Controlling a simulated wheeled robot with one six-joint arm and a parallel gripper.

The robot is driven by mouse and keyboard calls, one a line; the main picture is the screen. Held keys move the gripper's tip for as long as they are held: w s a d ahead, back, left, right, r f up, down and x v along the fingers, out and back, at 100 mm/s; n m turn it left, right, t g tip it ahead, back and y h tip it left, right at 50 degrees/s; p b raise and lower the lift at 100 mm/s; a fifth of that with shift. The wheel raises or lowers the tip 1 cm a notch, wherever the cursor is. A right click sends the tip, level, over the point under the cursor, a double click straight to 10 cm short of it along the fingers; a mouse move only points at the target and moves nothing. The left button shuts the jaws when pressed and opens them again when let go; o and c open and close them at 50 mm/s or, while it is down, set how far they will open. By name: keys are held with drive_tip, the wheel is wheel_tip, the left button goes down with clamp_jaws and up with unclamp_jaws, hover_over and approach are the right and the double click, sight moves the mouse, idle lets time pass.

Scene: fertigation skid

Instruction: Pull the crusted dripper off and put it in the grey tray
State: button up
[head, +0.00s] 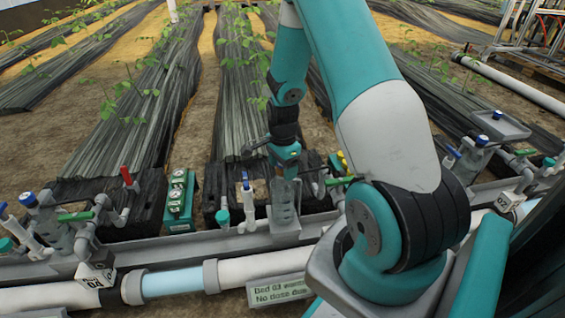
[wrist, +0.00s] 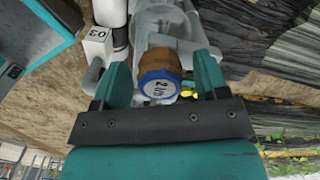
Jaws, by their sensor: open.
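In the wrist view, a dripper (wrist: 158,85) with a brown, crusted-looking body and a blue, marked cap sits on a pale grey fitting. My gripper (wrist: 163,72) is open, with one teal finger on each side of the dripper; I cannot tell whether either finger touches it. In the head view, my gripper (head: 285,158) is low over the middle grey stand (head: 285,205) and hides the dripper there. The grey tray (head: 508,128) is at the upper right, with a blue-capped piece in or against it.
Other blue-capped drippers stand at the left (head: 28,200) and right (head: 482,141). A teal case (head: 180,200) with several round pieces is left of the middle stand. A white pipe (head: 250,268) runs along the front.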

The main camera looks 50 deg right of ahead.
drive_tip(key=shift+c, duration=0.4)
drive_tip(key=c, duration=1)
drive_tip(key=shift+r, duration=0.1)
drive_tip(key=shift+r+p, duration=1.5)
drive_tip(key=shift+p, duration=0.35)
wheel_tip(320, 180, up, 7)
drive_tip(key=p, duration=0.7)
drive_tip(key=shift+f, duration=0.2)
